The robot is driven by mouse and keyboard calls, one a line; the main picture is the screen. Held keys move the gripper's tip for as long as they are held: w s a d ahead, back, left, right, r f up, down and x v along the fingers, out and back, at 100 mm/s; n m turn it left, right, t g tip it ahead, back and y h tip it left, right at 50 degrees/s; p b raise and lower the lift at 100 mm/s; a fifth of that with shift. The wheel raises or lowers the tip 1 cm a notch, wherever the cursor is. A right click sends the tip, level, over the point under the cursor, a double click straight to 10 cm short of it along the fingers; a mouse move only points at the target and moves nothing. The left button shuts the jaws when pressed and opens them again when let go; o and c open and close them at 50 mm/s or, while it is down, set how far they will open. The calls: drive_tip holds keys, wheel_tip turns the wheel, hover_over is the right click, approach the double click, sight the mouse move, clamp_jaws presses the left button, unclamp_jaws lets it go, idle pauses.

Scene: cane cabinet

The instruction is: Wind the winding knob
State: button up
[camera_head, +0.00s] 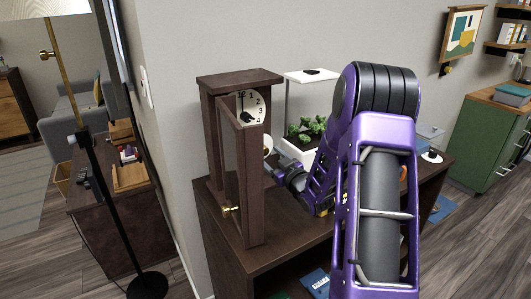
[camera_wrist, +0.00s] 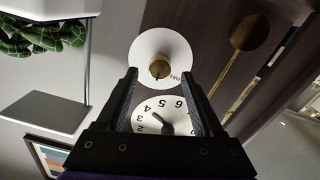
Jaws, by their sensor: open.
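The dark wood clock (camera_head: 237,77) stands on a brown cabinet. Its front door (camera_head: 252,190) is swung open and hides part of the inside. The white dial (camera_head: 252,106) also shows upside down in the wrist view (camera_wrist: 162,113). The brass winding knob (camera_wrist: 160,69) sits at the centre of a white disc (camera_wrist: 147,45) with small lettering. My gripper (camera_wrist: 160,73) is open, with its fingertips on either side of the knob in the picture. I cannot tell whether they touch it. In the head view, my gripper (camera_head: 276,172) is partly hidden beside the door.
A pendulum with a round bob (camera_wrist: 249,32) hangs near the knob. The door has a brass handle (camera_head: 230,209). A white planter with green leaves (camera_head: 311,128) stands to the right of the clock, close to my arm. The cabinet top (camera_head: 295,235) has bare room in front.

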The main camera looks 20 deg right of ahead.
drive_tip(key=shift+w+a, duration=0.15)
drive_tip(key=shift+w, duration=0.6)
drive_tip(key=shift+w+a, duration=0.15)
drive_tip(key=shift+w, duration=0.55)
drive_tip(key=shift+c, duration=0.3)
clamp_jaws()
